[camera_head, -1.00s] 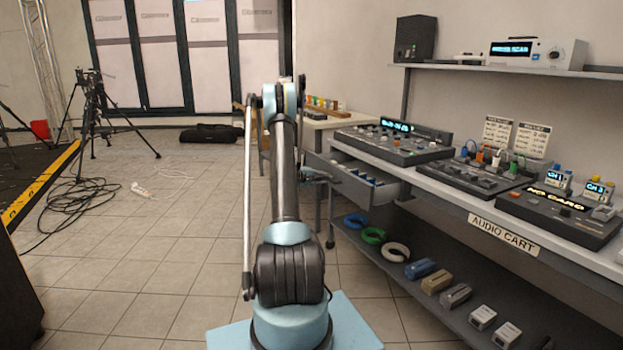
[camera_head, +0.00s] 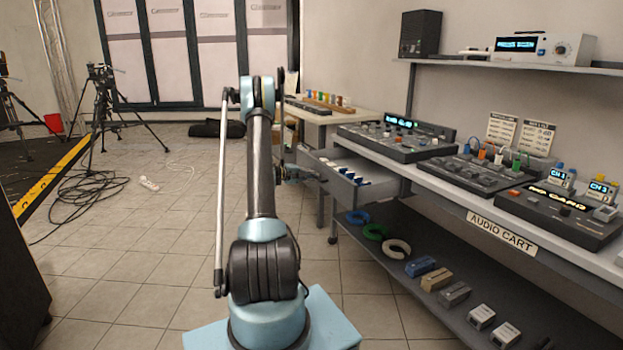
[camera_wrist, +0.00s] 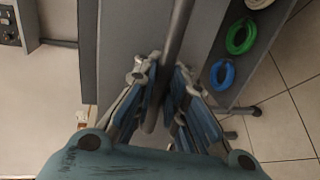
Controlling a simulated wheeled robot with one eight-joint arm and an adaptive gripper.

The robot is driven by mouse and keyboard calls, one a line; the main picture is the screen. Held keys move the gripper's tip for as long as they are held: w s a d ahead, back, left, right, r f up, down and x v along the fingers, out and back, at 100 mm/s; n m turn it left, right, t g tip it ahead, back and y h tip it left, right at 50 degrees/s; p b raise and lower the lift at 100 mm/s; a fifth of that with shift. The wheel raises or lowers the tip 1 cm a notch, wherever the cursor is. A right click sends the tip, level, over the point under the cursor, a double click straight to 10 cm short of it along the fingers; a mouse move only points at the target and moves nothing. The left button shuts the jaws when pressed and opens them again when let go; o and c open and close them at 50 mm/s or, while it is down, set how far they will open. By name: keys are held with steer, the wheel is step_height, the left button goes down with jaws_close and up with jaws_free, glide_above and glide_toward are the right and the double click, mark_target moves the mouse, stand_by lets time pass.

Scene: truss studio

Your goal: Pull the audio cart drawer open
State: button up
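The audio cart (camera_head: 502,234) stands along the right wall. Its grey drawer (camera_head: 378,192) sticks out from the left part of the cart under the worktop, with blue and white small items inside. My gripper (camera_head: 303,174) is at the drawer front, partly hidden by my arm. In the wrist view, the grey bar handle (camera_wrist: 181,32) runs between the fingers of my gripper (camera_wrist: 164,72), which are closed in on it from both sides. The grey drawer front (camera_wrist: 130,40) shows behind the bar.
Mixers (camera_head: 395,138) stand on the cart top. Cable coils (camera_head: 396,249) and small boxes lie on the lower shelf. A side table (camera_head: 318,116) stands behind the drawer. Tripods (camera_head: 100,100) and loose cables (camera_head: 85,190) are at the left.

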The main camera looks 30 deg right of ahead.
steer(key=shift+o, duration=0.5)
steer(key=v, duration=1.2)
steer(key=shift+w+f, duration=0.1)
steer(key=shift+f, duration=0.05)
